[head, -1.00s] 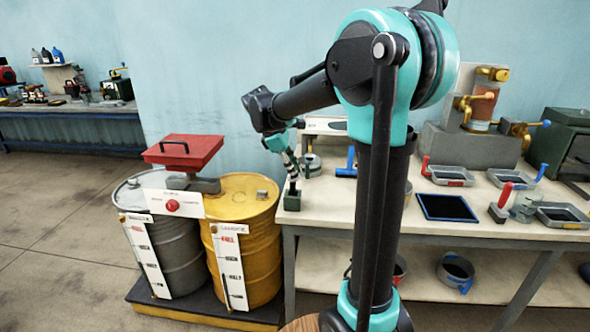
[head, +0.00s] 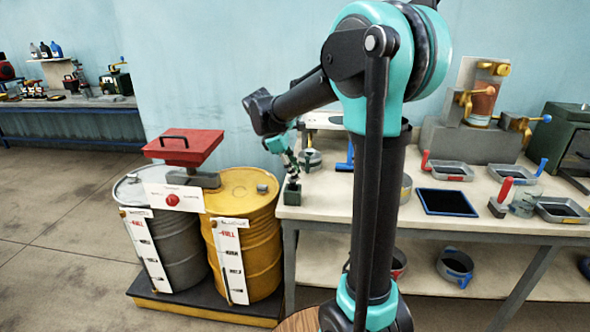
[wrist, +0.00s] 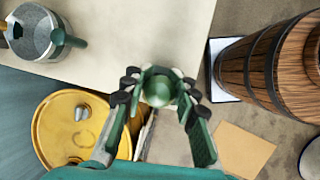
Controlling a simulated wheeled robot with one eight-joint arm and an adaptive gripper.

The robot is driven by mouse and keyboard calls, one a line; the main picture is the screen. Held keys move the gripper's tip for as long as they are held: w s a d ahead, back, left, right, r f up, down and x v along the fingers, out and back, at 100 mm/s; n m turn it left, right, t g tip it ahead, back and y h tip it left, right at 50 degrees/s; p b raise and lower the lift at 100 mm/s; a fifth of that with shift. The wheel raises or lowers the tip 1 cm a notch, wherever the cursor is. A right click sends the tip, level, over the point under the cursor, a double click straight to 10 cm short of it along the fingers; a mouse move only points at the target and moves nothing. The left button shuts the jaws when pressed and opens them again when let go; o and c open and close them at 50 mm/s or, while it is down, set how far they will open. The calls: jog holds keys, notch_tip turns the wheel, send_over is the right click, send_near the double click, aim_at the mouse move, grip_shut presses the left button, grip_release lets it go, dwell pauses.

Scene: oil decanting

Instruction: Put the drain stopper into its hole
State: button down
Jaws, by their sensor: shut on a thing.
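My gripper (wrist: 157,95) is shut on a green piece with a rounded top, which appears to be the drain stopper (wrist: 157,88). In the head view my gripper (head: 291,178) points down at the table's front left corner. The stopper shows there as a small dark green block (head: 292,196) below the fingers. I cannot tell whether it touches the tabletop or hangs just above it. The fingers cover its sides in the wrist view. I cannot make out the stopper's hole for certain in either view.
A yellow drum (head: 258,245) and a grey drum (head: 180,250) stand left of the table (head: 400,228). A red tray (head: 185,147) sits above them. A grey round container (wrist: 38,35) is behind my gripper. Pans and a dark blue tray (head: 446,202) lie to the right.

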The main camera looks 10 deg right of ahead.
jog(key=shift+f, duration=1.4)
jog(key=c, duration=1.1)
grip_release()
jog(key=shift+r, duration=0.1)
jog(key=v, duration=1.1)
jog(key=shift+a+r, duration=0.2)
jog(key=shift+r, duration=0.15)
jog(key=s+d+f+m+t+y, duration=0.2)
jog(key=s+d+f+m, duration=0.2)
jog(key=s+f+m, duration=0.3)
jog(key=s+d+f+m+t+y, duration=0.1)
jog(key=s+d+f+m+y, duration=0.2)
jog(key=s+f+m, duration=0.4)
jog(key=s+d+f, duration=0.1)
jog(key=s+f, duration=0.6)
jog(key=f, duration=0.2)
jog(key=shift+s+f+t, duration=0.25)
jog(key=shift+t, duration=0.15)
